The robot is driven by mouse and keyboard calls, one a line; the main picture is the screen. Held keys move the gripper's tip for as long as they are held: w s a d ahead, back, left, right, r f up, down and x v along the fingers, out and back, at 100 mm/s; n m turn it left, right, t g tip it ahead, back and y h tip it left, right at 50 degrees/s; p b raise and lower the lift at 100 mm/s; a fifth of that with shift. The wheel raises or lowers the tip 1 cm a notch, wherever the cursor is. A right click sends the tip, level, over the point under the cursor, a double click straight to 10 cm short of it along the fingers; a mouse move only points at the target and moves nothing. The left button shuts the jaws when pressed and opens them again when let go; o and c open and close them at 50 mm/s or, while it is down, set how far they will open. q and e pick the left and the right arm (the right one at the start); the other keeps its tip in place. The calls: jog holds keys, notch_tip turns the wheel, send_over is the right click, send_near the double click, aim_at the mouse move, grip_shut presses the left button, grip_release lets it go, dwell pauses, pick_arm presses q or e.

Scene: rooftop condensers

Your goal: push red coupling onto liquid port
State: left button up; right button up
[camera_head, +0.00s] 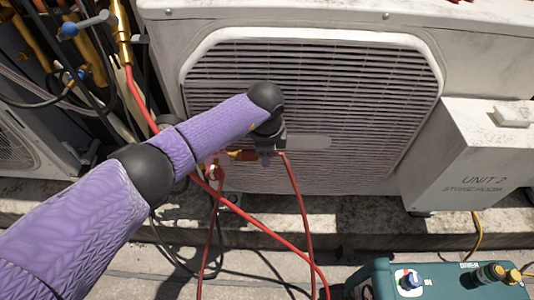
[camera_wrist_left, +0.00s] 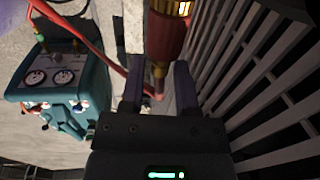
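The red coupling (camera_head: 246,155) with its brass end lies level in front of the condenser grille, brass end to the left. My left gripper (camera_head: 268,156) is shut on its hose end; in the left wrist view the coupling (camera_wrist_left: 167,38) runs out from between the two fingers (camera_wrist_left: 160,82). A red hose (camera_head: 296,190) hangs down from the gripper's right side. A small red and white fitting (camera_head: 214,171) sits left of and below the coupling, partly behind my arm; I cannot tell whether it is the liquid port. My right gripper is out of view.
The condenser grille (camera_head: 340,90) is close behind the gripper. A grey "UNIT 2" box (camera_head: 470,165) stands at right. A teal gauge unit (camera_head: 385,280) is at front right, also in the left wrist view (camera_wrist_left: 62,58). Hoses (camera_head: 125,35) crowd the upper left.

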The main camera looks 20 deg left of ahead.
pick_arm(q)
grip_shut()
dwell(0.6)
jog(key=shift+f, duration=0.1)
dwell(1.2)
